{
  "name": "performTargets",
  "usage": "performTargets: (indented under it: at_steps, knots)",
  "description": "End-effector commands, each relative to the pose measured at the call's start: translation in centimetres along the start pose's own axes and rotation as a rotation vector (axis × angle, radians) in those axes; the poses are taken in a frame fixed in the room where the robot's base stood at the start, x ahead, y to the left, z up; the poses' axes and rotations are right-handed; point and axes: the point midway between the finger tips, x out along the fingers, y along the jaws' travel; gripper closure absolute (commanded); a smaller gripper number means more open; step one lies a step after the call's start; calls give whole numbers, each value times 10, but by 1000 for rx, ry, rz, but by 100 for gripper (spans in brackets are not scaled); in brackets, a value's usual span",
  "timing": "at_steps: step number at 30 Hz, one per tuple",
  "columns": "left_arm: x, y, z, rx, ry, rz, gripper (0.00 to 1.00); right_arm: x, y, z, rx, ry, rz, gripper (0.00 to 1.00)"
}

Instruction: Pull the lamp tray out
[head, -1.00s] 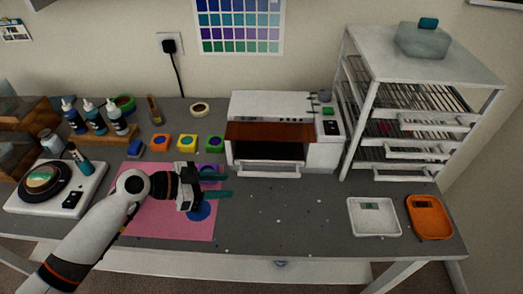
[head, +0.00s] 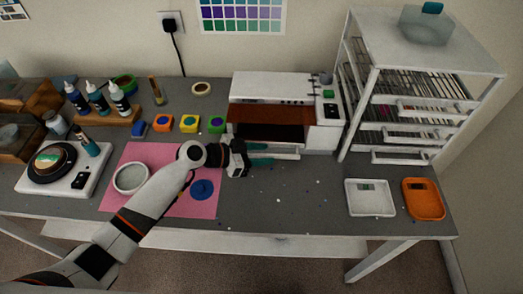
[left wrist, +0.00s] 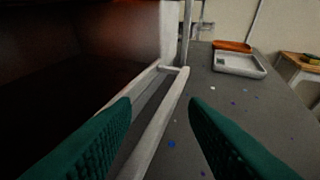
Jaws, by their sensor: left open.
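The lamp (head: 270,86) is a white box with a dark red-brown front opening, at the back middle of the table. Its tray is low in the opening, with a white bar handle (head: 288,152) along the front. My left gripper (head: 263,154), with teal fingers, is open at the left part of this handle. In the left wrist view the handle bar (left wrist: 158,122) runs lengthwise between the two open fingers (left wrist: 160,108). I cannot tell whether a finger touches it. The tray's inside is dark. My right gripper is not in view.
A pink mat (head: 120,206) with a round white dish (head: 131,179) and a blue disc (head: 203,190) lies under my left arm. A white tray (head: 371,210) and an orange tray (head: 424,212) lie at right, by a wire rack (head: 372,80). The table before the lamp is mostly clear.

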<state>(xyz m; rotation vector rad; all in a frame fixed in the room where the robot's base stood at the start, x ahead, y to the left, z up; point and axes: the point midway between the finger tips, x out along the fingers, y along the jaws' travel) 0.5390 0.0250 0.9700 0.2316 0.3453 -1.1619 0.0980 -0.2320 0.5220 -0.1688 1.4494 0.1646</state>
Motion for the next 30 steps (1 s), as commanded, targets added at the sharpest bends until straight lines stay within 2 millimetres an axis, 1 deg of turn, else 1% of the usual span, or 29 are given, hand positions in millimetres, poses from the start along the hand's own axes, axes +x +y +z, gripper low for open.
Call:
performTargets:
  at_steps: [3, 9, 14, 15, 16, 17, 22, 25, 29, 30]
  knots:
    - [3, 0, 0, 1, 1, 0, 60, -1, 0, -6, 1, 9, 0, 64]
    - [3, 0, -1, 0, 1, 0, 60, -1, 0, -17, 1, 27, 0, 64]
    - [3, 0, -1, 0, 1, 0, 86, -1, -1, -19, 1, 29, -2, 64]
    - [3, 0, -1, 0, 1, 0, 93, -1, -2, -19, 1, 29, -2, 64]
    - [3, 0, -1, 0, 1, 0, 98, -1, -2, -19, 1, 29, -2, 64]
    - [3, 0, -1, 0, 1, 0, 100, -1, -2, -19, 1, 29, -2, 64]
    - [2, -1, -1, -2, 1, 0, 100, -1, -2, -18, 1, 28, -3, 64]
    - [0, -8, -3, -4, 2, -1, 100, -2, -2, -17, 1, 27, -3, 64]
    - [-10, -33, -8, -5, 5, -2, 100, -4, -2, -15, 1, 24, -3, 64]
    - [-13, -44, -10, -5, 5, -4, 100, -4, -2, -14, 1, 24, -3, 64]
